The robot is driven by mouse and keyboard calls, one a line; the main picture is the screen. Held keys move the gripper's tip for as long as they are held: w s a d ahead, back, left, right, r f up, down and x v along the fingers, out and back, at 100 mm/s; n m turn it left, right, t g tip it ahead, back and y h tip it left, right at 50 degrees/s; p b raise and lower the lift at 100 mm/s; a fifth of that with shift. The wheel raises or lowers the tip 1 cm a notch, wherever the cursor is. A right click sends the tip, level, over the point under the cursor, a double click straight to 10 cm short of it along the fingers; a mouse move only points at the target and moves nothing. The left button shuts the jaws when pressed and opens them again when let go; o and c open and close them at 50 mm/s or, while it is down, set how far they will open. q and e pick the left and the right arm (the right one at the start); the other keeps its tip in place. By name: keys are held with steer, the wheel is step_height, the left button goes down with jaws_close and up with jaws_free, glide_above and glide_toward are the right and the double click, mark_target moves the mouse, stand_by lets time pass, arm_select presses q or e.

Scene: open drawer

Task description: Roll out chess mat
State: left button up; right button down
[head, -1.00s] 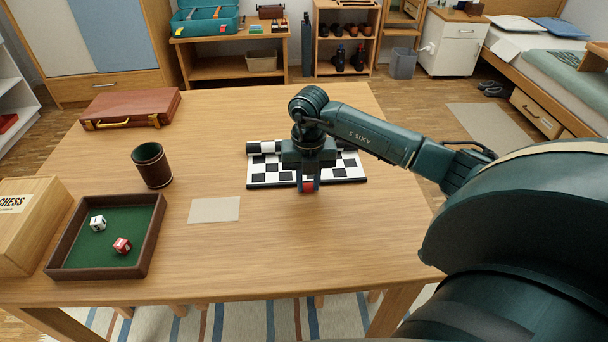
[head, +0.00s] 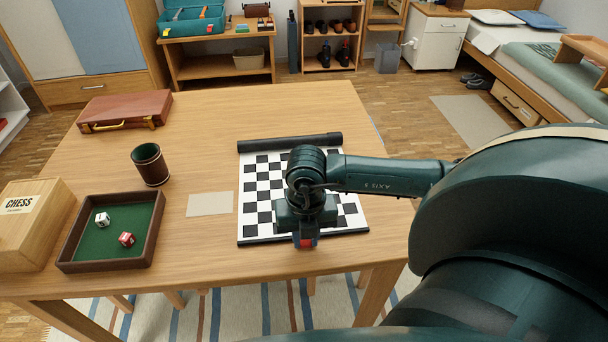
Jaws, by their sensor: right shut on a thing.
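The chess mat (head: 263,187) lies on the wooden table, its black and white squares showing. At its far end is a dark roll (head: 290,142), the part still wound up. Its near edge is a black strip along the front of the squares. My right gripper (head: 305,241) is over the middle of this near edge and shut on the mat there. The gripper and forearm hide the mat's right middle part. My left gripper is not in view.
A tan card (head: 210,204) lies left of the mat. Farther left are a dice cup (head: 151,165), a green-lined dice tray (head: 75,249) with two dice and a wooden chess box (head: 32,222). A brown case (head: 125,110) lies at the back left.

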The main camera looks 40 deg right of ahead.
stand_by(0.3)
steer(key=c, duration=1.2)
jaws_free()
steer(key=shift+r, duration=0.1)
step_height(320, 180, up, 13)
steer(key=shift+p, duration=0.4)
steer(key=shift+s, duration=0.1)
